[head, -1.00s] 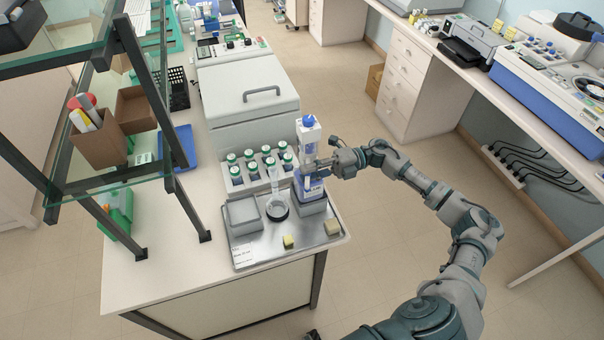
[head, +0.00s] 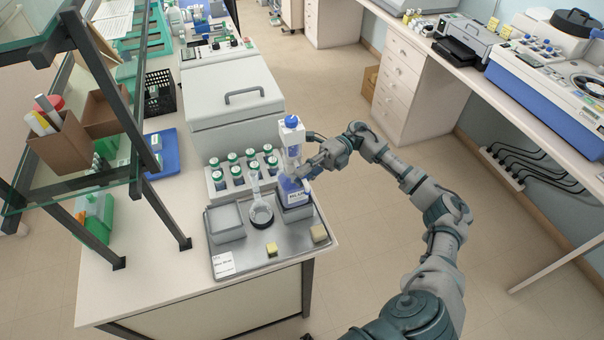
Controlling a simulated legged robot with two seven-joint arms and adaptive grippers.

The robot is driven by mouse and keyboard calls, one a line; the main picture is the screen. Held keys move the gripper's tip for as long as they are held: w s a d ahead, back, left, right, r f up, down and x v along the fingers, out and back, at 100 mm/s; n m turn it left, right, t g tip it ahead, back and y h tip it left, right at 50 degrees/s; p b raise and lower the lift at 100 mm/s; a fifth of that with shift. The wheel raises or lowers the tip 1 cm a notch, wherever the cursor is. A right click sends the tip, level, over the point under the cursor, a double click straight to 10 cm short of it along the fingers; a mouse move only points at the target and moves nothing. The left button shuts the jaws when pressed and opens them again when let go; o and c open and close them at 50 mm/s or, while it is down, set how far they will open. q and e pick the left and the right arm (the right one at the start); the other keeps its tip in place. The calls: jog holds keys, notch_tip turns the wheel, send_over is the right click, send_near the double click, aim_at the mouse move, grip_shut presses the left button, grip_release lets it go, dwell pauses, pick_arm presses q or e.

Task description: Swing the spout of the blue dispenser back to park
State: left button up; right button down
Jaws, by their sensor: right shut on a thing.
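The blue dispenser (head: 295,198) stands upright on the right part of the grey metal tray (head: 240,262). It has a blue cap (head: 291,121), a clear upper column and a blue lower body with a white label. My right gripper (head: 301,173) reaches in from the right at the dispenser's mid-height. It is shut at the spout, which is mostly hidden by the fingers. A glass flask (head: 256,196) stands just left of the dispenser on a dark round base. My left gripper is not in view.
A rack of green-capped bottles (head: 216,187) stands behind the tray. A grey open box (head: 226,221) and two small yellowish blocks (head: 271,249) (head: 319,233) are on the tray. A lidded grey machine (head: 230,95) is behind. A glass shelf frame (head: 160,190) rises at left.

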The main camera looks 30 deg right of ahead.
jog(key=shift+f, duration=0.25)
jog(key=c, duration=0.9)
grip_release()
jog(key=shift+w, duration=0.1)
jog(key=shift+c, duration=0.2)
jog(key=shift+w+d, duration=0.1)
jog(key=shift+d, duration=0.05)
jog(key=shift+d+r, duration=0.1)
jog(key=w+d, duration=0.2)
jog(key=d, duration=1)
jog(key=shift+w+a, duration=0.1)
